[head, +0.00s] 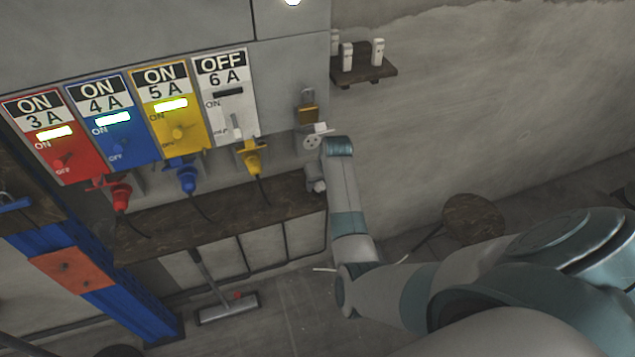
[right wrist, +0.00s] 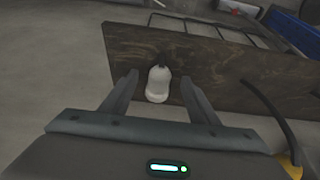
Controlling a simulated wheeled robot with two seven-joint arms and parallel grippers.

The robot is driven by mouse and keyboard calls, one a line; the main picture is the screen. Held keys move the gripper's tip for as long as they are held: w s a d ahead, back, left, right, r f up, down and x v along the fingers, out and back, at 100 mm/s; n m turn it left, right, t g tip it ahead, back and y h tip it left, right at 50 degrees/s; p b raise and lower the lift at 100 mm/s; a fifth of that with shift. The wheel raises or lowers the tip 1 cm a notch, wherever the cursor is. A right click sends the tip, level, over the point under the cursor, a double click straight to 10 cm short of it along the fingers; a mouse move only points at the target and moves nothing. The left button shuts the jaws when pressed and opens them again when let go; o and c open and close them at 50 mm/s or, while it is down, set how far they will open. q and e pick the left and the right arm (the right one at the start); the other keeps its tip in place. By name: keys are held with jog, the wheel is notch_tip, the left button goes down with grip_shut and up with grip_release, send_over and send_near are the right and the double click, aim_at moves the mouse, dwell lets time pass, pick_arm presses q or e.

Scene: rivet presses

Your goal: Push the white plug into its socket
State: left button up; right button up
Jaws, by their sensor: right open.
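The white plug (right wrist: 157,86) shows in the right wrist view on or just above the brown shelf, its dark cable end pointing away from my palm. My right gripper (right wrist: 159,78) is open, with one finger on each side of the plug and gaps visible beside it. In the head view my right gripper (head: 316,183) is small and partly hidden at the shelf's right end. A pale round socket (head: 311,142) with dark holes is on the grey panel above it, just left of my arm. My left gripper is not in view.
The brown shelf (head: 225,212) runs below the panel. Red (head: 120,194), blue (head: 188,180) and yellow (head: 253,160) plugs with black cables sit left of the socket. A padlock (head: 308,115) hangs above it. A small wall shelf (head: 362,73) and a stool (head: 473,217) are at right.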

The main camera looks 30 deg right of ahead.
jog(key=shift+w+d, duration=0.1)
jog(key=shift+w, duration=0.35)
jog(key=w, duration=0.2)
jog(key=shift+w+d+r+p, duration=0.1)
jog(key=shift+w+d+p, duration=0.25)
jog(key=shift+w+p, duration=0.05)
jog(key=shift+x, duration=0.95)
jog(key=shift+w+f, duration=0.15)
jog(key=shift+f, duration=0.4)
jog(key=c, duration=1.1)
